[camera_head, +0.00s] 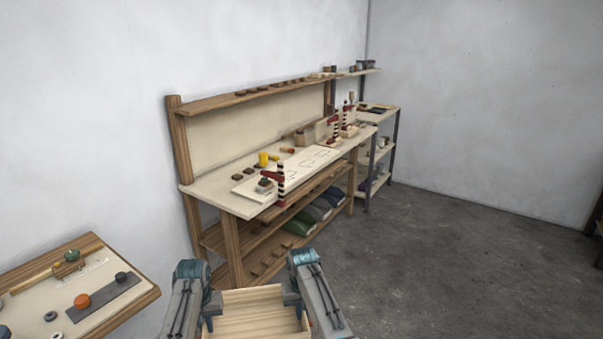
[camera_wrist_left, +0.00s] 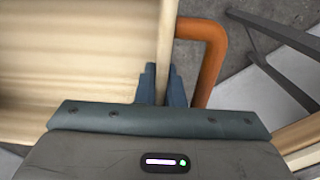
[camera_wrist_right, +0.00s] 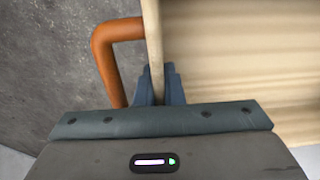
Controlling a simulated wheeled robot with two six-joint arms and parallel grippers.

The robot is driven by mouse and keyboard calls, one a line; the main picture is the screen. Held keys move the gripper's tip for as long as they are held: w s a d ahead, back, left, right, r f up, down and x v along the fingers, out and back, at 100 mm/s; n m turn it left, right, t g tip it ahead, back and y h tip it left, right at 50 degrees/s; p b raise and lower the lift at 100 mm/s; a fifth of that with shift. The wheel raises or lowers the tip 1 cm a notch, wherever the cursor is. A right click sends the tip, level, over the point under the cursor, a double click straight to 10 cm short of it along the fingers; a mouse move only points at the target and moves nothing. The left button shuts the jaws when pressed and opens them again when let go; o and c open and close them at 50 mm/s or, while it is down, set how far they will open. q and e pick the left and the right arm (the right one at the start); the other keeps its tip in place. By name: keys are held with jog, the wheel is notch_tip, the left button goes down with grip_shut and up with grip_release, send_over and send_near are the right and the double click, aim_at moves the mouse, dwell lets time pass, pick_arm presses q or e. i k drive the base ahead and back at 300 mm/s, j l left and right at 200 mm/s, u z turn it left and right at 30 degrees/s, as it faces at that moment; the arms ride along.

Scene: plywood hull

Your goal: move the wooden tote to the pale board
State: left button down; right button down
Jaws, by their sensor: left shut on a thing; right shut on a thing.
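The wooden tote (camera_head: 256,316) is at the bottom centre of the head view, close in front of me, its near part cut off by the frame. My left gripper (camera_head: 211,310) is shut on its left wall; the left wrist view shows the fingers (camera_wrist_left: 161,84) on both sides of the rim, beside an orange handle (camera_wrist_left: 214,50). My right gripper (camera_head: 291,298) is shut on the opposite wall; the right wrist view shows its fingers (camera_wrist_right: 158,84) there, beside another orange handle (camera_wrist_right: 103,55). The tote's visible inside is empty. A pale board (camera_head: 306,161) with dark outlines lies on the workbench ahead.
A low table (camera_head: 140,292) with parts is at left. Grey floor (camera_head: 430,270) is clear to the right.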

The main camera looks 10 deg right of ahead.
aim_at(308, 160)
jog(key=i+l, duration=1.05)
jog(key=l, duration=0.3)
jog(key=i+l, duration=0.55)
jog(key=l, duration=0.1)
